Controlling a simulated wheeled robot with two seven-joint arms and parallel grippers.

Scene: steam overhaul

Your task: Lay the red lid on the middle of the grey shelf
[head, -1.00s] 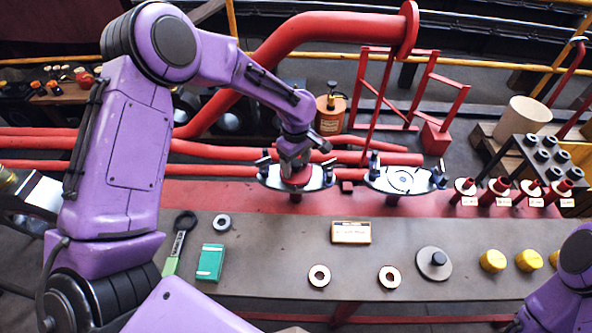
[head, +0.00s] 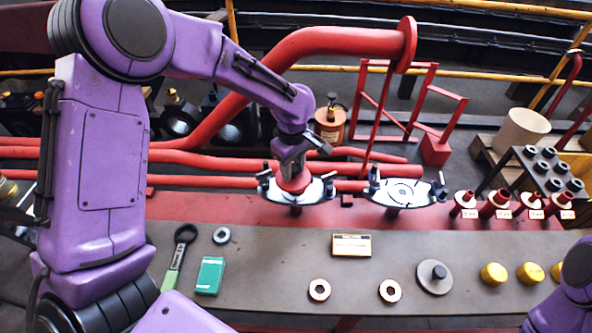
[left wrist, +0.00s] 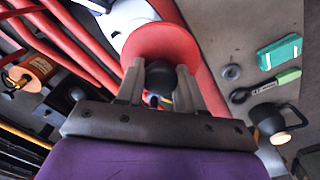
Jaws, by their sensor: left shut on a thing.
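The red lid (head: 294,185) is at the left white oval flange (head: 322,190) behind the bench. My left gripper (head: 290,164) points down at it. In the left wrist view the lid (left wrist: 172,42) is a wide red disc, and my left gripper (left wrist: 160,80) is shut on its dark knob (left wrist: 160,74). I cannot tell whether the lid still touches the flange. The grey shelf (head: 275,262) is the long flat surface in front, with its middle partly bare. My right gripper is out of view.
On the shelf lie a yellow-edged box (head: 351,244), two rings (head: 319,290), a grey disc with knob (head: 434,277), yellow caps (head: 494,274), a green box (head: 209,276) and a wrench (head: 178,255). A second white flange (head: 404,192) stands right of the lid.

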